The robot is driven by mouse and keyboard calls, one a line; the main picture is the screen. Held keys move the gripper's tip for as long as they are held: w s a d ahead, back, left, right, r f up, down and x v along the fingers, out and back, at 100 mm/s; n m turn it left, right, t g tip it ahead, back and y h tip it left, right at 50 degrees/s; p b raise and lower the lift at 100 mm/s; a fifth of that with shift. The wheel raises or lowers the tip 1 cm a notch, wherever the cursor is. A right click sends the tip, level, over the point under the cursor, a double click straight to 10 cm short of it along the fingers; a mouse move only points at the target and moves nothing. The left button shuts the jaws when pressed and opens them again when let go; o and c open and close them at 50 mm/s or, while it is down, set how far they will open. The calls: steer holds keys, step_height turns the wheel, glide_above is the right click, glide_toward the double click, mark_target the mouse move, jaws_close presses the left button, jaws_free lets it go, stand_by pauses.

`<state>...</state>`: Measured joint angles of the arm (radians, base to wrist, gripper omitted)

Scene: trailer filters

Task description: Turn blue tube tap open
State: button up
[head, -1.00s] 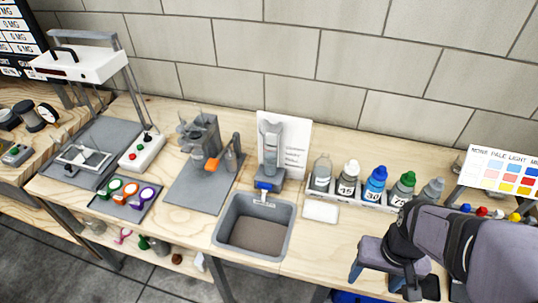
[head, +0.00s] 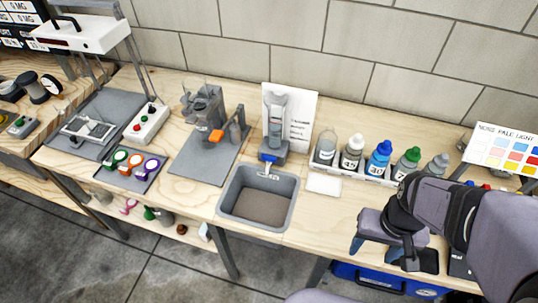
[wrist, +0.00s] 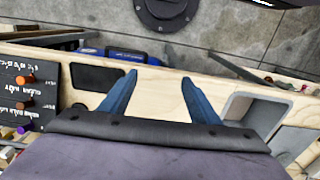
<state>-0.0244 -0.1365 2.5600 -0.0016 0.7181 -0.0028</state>
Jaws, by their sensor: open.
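A clear upright tube (head: 277,112) on a grey stand is at the back of the bench in the head view, in front of a white sheet. Its blue tap (head: 268,158) is at the tube's foot, above the back rim of a grey sink (head: 226,200). My gripper (head: 383,254) is at the bench's front edge, right of the sink and well away from the tap. In the wrist view my gripper (wrist: 160,80) has its two blue fingers spread, with nothing between them. The sink (wrist: 236,104) shows at the right there; the tap is not visible.
A rack of capped bottles (head: 380,162) stands right of the tube, with a white pad (head: 323,185) in front. An orange-tapped apparatus (head: 210,118) is on the left. A blue case (head: 385,280) is below the bench. Bare wood lies between sink and gripper.

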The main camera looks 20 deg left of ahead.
steer(key=s+a+f+n+g, duration=0.2)
steer(key=s+a+f+n, duration=0.15)
steer(key=a, duration=0.35)
steer(key=w+a+f+n, duration=0.1)
steer(key=w+a, duration=0.1)
steer(key=a, duration=0.2)
steer(key=w+a+f+n+t+h, duration=0.1)
steer(key=w+a+n, duration=0.1)
steer(key=a, duration=0.3)
steer(key=w+a+f+n, duration=0.1)
steer(key=w+a+n, duration=0.1)
steer(key=w+a, duration=0.2)
steer(key=shift+w+a+f+t+h, duration=0.2)
steer(key=shift+a+f+t+h, duration=0.1)
steer(key=shift+a+t, duration=0.15)
steer(key=w+a+r+t, duration=0.2)
steer(key=w+a, duration=0.5)
steer(key=m+t+y, duration=0.2)
steer(key=m+t, duration=0.1)
steer(key=m, duration=0.4)
glide_toward(269, 156)
steer(key=shift+w+a+f+m, duration=0.15)
steer(key=shift+w+f+m, duration=0.15)
steer(key=shift+m, duration=0.65)
steer(key=shift+f+g, duration=0.1)
steer(key=shift+g, duration=0.15)
steer(key=shift+p+x, duration=0.95)
steer(key=shift+x, duration=2.65)
